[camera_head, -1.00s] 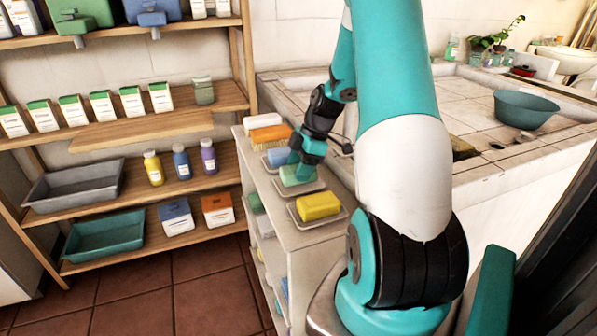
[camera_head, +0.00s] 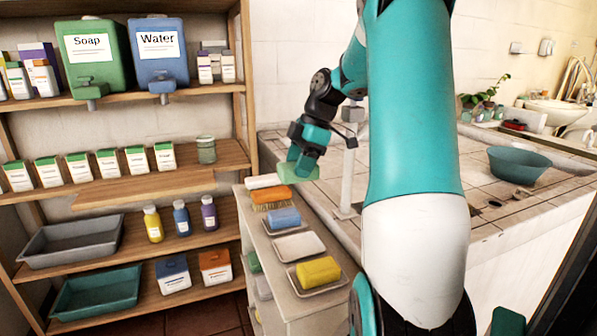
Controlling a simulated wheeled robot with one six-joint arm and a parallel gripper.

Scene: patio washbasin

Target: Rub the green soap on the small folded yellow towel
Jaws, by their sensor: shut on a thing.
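My gripper (camera_head: 298,168) is shut on the green soap (camera_head: 311,173) and holds it in the air above the narrow white shelf unit. The gripper's fingers partly hide the soap. I cannot make out a folded yellow towel for certain. A yellow block (camera_head: 318,270) on the nearest dish looks like a soap bar.
A blue block (camera_head: 284,217), an orange brush (camera_head: 272,196) and a white item (camera_head: 264,181) stand on the unit's top (camera_head: 263,241). The tiled counter (camera_head: 470,180) at right bears a teal basin (camera_head: 518,165). Wooden shelves (camera_head: 160,186) fill the left.

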